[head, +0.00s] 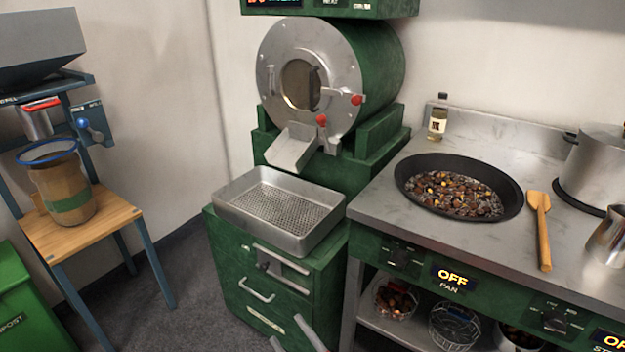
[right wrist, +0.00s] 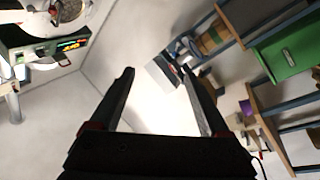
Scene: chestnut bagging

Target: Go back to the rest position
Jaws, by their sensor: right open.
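My right gripper (head: 291,332) shows only as two grey fingertips at the bottom edge of the head view, in front of the green cabinet. In the right wrist view the same gripper (right wrist: 158,75) has its two dark fingers spread wide, with nothing between them. It is apart from everything around it. My left gripper is not in the head view.
A perforated metal tray (head: 328,212) sits empty on the green cabinet (head: 330,285) below the drum roaster (head: 385,75). A pan (head: 408,185) of chestnuts and a wooden spatula (head: 543,230) are on the counter (head: 375,215).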

